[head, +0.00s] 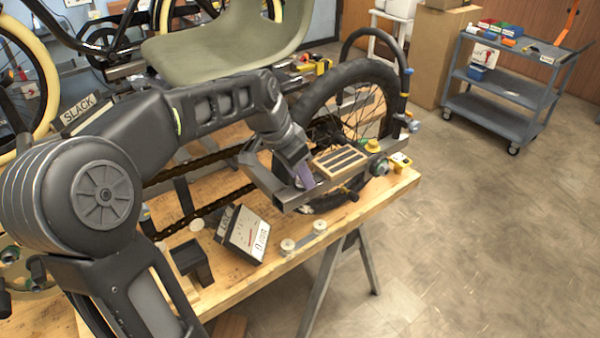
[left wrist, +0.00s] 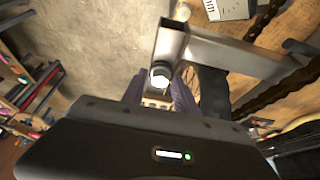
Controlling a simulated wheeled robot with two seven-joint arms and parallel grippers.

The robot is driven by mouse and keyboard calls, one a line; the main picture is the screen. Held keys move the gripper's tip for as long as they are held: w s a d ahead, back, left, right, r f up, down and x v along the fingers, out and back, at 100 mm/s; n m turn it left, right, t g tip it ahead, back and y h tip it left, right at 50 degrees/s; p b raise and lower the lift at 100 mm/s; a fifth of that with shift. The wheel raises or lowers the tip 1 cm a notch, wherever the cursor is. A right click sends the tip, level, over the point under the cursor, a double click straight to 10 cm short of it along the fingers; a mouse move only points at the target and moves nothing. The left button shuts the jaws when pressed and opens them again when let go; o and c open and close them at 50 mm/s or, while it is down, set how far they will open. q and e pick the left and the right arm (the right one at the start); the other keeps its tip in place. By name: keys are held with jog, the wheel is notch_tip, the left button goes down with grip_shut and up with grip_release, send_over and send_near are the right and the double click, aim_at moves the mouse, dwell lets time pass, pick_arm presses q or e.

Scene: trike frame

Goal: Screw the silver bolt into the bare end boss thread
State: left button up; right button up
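My left gripper (head: 304,172) reaches over the bench to the end of the grey metal frame (head: 264,178), with purple fingers pointing down. In the left wrist view the two fingers (left wrist: 160,88) stand close on either side of the silver bolt (left wrist: 161,75), whose hex head faces the camera; they look shut on it. The bolt sits right by the square-tube corner of the frame (left wrist: 240,55). The bolt's shank and the boss thread are hidden, so I cannot tell whether they touch. My right gripper is not in view.
A slotted wooden block (head: 340,161) and a spoked wheel (head: 352,82) stand close to the gripper.

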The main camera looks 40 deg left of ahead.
pick_arm(q)
jog(key=shift+o, duration=0.2)
jog(key=n+y, duration=0.1)
jog(key=n, duration=0.2)
jog(key=n+y, duration=0.1)
jog(key=n, duration=0.2)
jog(key=shift+d, duration=0.2)
jog(key=n+y, duration=0.1)
jog(key=n, duration=0.2)
jog(key=n+y, duration=0.1)
jog(key=n, duration=0.2)
jog(key=shift+d+g, duration=0.1)
jog(key=shift+g, duration=0.3)
jog(key=shift+c, duration=0.2)
jog(key=c, duration=0.7)
jog(key=m+t+h, duration=0.1)
jog(key=m, duration=0.3)
jog(key=shift+m, duration=0.4)
jog(key=m+h, duration=0.1)
jog(key=m, duration=0.1)
jog(key=m+h, duration=0.1)
jog(key=m, duration=0.1)
jog(key=m+h, duration=0.1)
jog(key=m, duration=0.2)
jog(key=shift+a, duration=0.3)
